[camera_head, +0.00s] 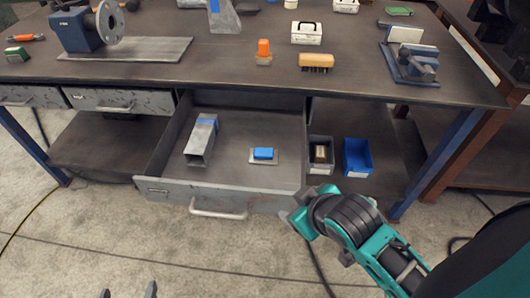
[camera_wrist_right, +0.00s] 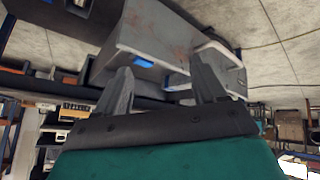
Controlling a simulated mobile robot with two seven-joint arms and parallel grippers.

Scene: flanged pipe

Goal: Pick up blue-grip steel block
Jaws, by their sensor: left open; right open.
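The blue-grip steel block (camera_head: 264,155) is a small flat steel plate with a blue grip on top. It lies in the open drawer (camera_head: 225,191), right of the middle, in the head view. My right gripper (camera_head: 292,215) is just outside the drawer's front right corner, apart from the block. In the right wrist view my right gripper (camera_wrist_right: 160,75) has its fingers spread with nothing held. A blue patch beyond the fingers may be the block's grip; I cannot tell. My left gripper (camera_head: 128,291) shows only its separated fingertips at the bottom edge, far from the drawer.
A square steel tube (camera_head: 201,140) with a blue band lies left of the block in the drawer. A grey bin (camera_head: 321,156) and a blue bin (camera_head: 357,157) stand on the lower shelf. The bench top (camera_head: 220,70) overhangs the drawer's back.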

